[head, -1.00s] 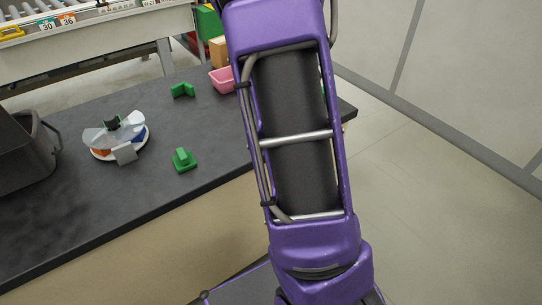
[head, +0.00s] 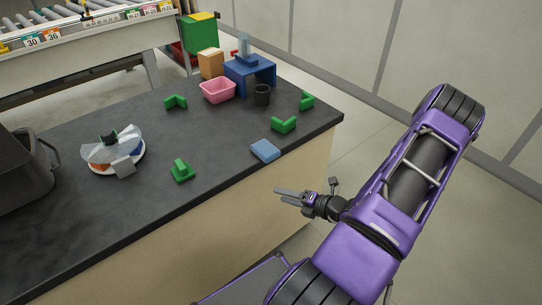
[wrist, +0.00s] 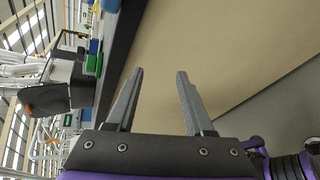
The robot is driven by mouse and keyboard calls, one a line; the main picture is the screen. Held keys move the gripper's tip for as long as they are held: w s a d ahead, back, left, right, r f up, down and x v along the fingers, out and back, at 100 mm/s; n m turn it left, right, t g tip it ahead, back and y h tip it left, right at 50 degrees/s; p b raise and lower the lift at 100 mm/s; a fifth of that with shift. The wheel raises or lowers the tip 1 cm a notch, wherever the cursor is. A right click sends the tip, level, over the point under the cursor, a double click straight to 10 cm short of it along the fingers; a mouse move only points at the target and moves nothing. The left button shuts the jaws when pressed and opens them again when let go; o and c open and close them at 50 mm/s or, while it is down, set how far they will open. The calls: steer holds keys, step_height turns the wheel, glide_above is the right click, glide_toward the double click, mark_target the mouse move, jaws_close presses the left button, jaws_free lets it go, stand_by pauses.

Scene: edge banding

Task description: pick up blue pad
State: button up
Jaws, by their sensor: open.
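The blue pad (head: 265,151) lies flat on the dark table top near its front edge, in the head view. My gripper (head: 277,194) is in front of the table, beyond the edge and apart from the pad, with its fingers pointing left. In the wrist view my gripper (wrist: 160,75) is open and empty, with the table's pale front panel behind the fingers. I cannot surely make out the pad in the wrist view.
Green blocks (head: 284,125) stand near the pad. A black cup (head: 262,95), a pink bin (head: 217,90) and a blue stand (head: 250,70) are behind. A round dispenser (head: 113,152) and a dark crate (head: 22,165) are at left.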

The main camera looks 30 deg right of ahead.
mark_target(274, 157)
steer(key=d+r+m+t+h, duration=0.3)
steer(key=d+r+m+t, duration=0.1)
steer(key=r+m+t, duration=0.15)
steer(key=shift+m+g, duration=0.25)
steer(key=shift+m, duration=0.2)
steer(key=w, duration=0.5)
steer(key=w+r+b, duration=0.1)
steer(key=w, duration=0.2)
steer(key=shift+w+a, duration=0.2)
steer(key=shift+a, duration=0.1)
steer(key=shift+w+f, duration=0.15)
steer(key=shift+w, duration=0.75)
jaws_close()
steer(key=shift+r+p, duration=0.8)
steer(key=shift+r, duration=0.55)
steer(key=shift+f, duration=0.1)
